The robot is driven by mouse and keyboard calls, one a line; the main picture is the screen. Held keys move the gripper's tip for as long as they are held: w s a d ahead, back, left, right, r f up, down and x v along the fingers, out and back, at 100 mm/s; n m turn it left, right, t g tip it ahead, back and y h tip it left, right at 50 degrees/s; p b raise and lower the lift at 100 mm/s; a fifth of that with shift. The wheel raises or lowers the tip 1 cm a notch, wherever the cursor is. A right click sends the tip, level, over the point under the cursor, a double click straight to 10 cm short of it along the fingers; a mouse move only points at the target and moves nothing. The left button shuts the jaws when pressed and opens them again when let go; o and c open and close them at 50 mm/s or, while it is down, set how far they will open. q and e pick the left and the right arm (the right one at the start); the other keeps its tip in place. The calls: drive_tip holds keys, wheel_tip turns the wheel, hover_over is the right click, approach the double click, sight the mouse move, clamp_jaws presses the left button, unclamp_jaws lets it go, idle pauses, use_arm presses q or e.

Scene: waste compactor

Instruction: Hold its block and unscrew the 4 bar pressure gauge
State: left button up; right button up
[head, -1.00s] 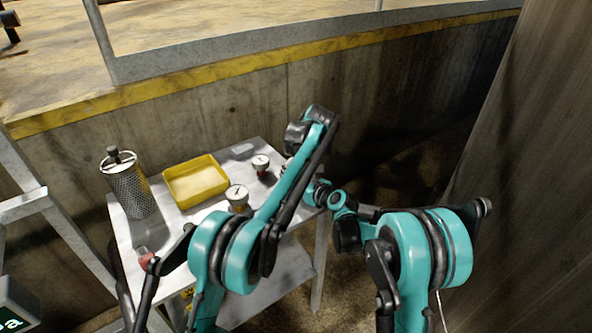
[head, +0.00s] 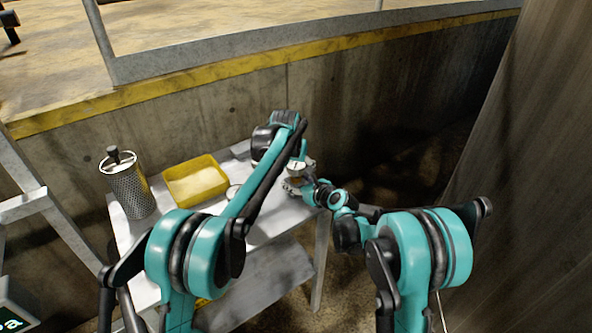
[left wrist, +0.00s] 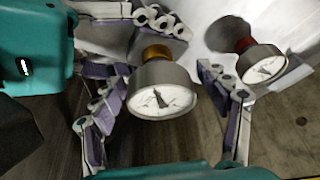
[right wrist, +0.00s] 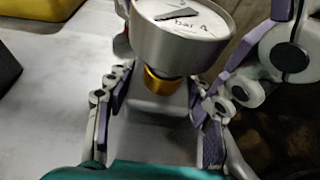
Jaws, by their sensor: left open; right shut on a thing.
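A round silver gauge with a white dial (right wrist: 185,25) and a brass-yellow collar (right wrist: 160,84) stands on a grey block (right wrist: 150,118). Its dial reads "bar" with what looks like a 4. In the right wrist view my right gripper (right wrist: 157,90) is shut on the block below the collar. The gauge also shows in the left wrist view (left wrist: 160,97), between the spread fingers of my left gripper (left wrist: 163,80), which is open around it. In the head view the gauge (head: 297,168) shows by my right gripper; my left arm partly hides this area.
A red-collared gauge (left wrist: 262,65) stands near by in the left wrist view. The metal table (head: 275,215) also holds a yellow tray (head: 196,180) and a perforated cylinder (head: 132,188). A concrete wall (head: 200,125) runs behind it.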

use_arm(q)
drive_tip(key=m+h, duration=0.1)
drive_tip(key=m, duration=0.1)
drive_tip(key=m+h, duration=0.1)
drive_tip(key=m, duration=0.2)
drive_tip(key=shift+m+g, duration=0.3)
drive_tip(key=shift+g, duration=0.1)
drive_tip(key=c, duration=1.3)
drive_tip(key=n+y, duration=0.1)
drive_tip(key=n, duration=0.4)
drive_tip(key=shift+t+y, duration=0.4)
drive_tip(key=n+y, duration=0.2)
drive_tip(key=n, duration=0.3)
